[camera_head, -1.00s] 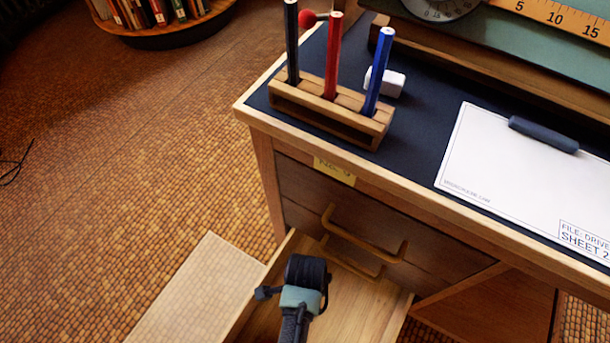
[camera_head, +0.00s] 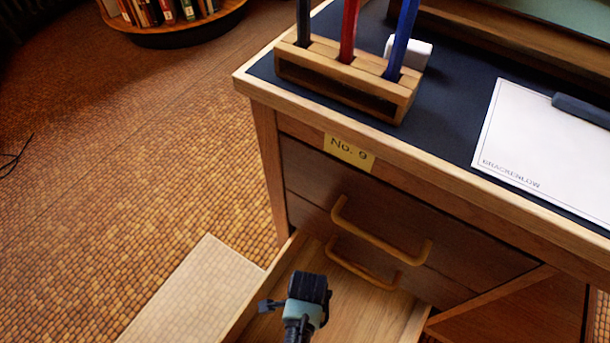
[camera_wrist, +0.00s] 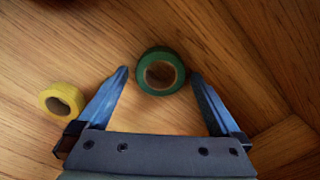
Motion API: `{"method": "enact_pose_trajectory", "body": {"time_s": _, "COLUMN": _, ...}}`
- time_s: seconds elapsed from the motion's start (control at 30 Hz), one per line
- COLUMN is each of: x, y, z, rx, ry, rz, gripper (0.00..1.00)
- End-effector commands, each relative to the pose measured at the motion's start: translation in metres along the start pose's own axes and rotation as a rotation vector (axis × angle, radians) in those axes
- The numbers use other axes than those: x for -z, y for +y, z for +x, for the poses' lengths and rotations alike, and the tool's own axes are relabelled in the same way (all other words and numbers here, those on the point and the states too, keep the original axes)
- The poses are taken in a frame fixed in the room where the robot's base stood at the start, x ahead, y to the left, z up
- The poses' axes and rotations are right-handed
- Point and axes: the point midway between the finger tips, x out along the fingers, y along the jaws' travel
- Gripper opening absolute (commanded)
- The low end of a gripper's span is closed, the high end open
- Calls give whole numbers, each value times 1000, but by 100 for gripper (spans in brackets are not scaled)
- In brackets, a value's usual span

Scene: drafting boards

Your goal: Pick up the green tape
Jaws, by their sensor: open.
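The green tape (camera_wrist: 143,82) is a ring lying on the wooden surface in the wrist view, with a brown inner core. My gripper (camera_wrist: 160,76) is open, with one blue finger on each side of the lower part of the roll. The right fingertip appears close to the tape; I cannot tell whether it touches. In the head view my gripper's wrist (camera_head: 307,288) is over the open drawer, and the fingers and tape are hidden there.
A yellow tape (camera_wrist: 62,100) lies just outside my left finger. The open drawer (camera_head: 246,312) has side walls around my arm. The desk (camera_head: 440,212) stands above it, bearing a pencil holder (camera_head: 340,95), white block (camera_head: 418,52) and clipboard sheet (camera_head: 540,140).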

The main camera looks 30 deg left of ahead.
Motion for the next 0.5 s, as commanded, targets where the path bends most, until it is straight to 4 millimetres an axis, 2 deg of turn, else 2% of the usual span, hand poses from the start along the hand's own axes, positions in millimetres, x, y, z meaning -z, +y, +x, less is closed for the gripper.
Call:
{"method": "enact_pose_trajectory", "body": {"time_s": 0.23, "x": 0, "y": 0, "z": 1, "rx": 1, "ry": 0, "rz": 0, "gripper": 98}}
{"method": "enact_pose_trajectory", "body": {"time_s": 0.5, "x": 0, "y": 0, "z": 1, "rx": 0, "ry": 0, "rz": 0, "gripper": 50}}
